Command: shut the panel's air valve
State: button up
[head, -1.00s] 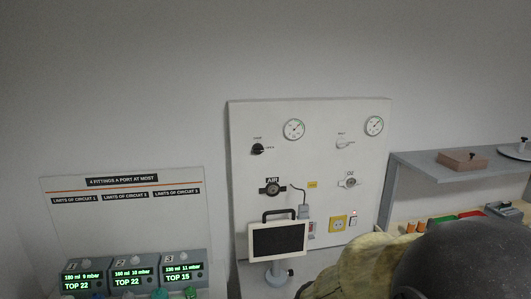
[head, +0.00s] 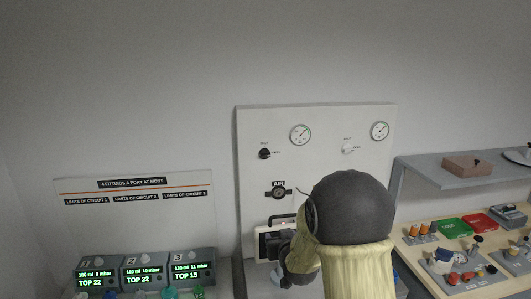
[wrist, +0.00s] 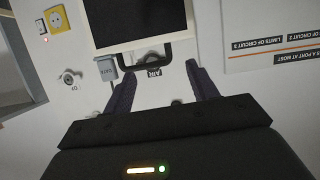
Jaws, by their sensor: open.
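The wall panel (head: 250,120) stands upright in the head view. The air valve is a small black knob (head: 265,153) at its upper left, above the AIR outlet (head: 279,192). Small labels sit above and to the right of the knob; its exact pointing is too small to tell. In the wrist view, which is upside down, my gripper (wrist: 163,68) is open and empty, its dark fingers spread before the panel. A small knob (wrist: 177,101), seemingly the air valve, shows partly between the fingers, apart from them.
A white oxygen valve knob (head: 348,149) and two gauges (head: 300,134) share the panel. A monitor with a handle (wrist: 140,22) stands low in front of it. Ventilators (head: 144,270) stand left; a shelf (head: 440,172) and cluttered bench lie right.

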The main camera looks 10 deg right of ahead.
jog(key=w+r+n+t+y+p, duration=0.1)
jog(key=w+r+t+p, duration=0.2)
jog(key=w+r+t, duration=0.4)
jog(key=shift+w+a+r+t+p, duration=0.15)
jog(key=shift+r+t+p, duration=0.2)
jog(key=shift+r+t, duration=0.6)
jog(key=shift+w, duration=0.1)
jog(key=p, duration=0.8)
send_near(266, 155)
jog(key=x, duration=0.6)
jog(key=shift+w+a+r, duration=0.1)
jog(key=shift+w+r, duration=0.1)
jog(key=shift+w, duration=0.1)
jog(key=shift+p+x, duration=0.55)
jog(key=shift+x, duration=0.5)
jog(key=shift+f, duration=0.1)
jog(key=c, duration=1)
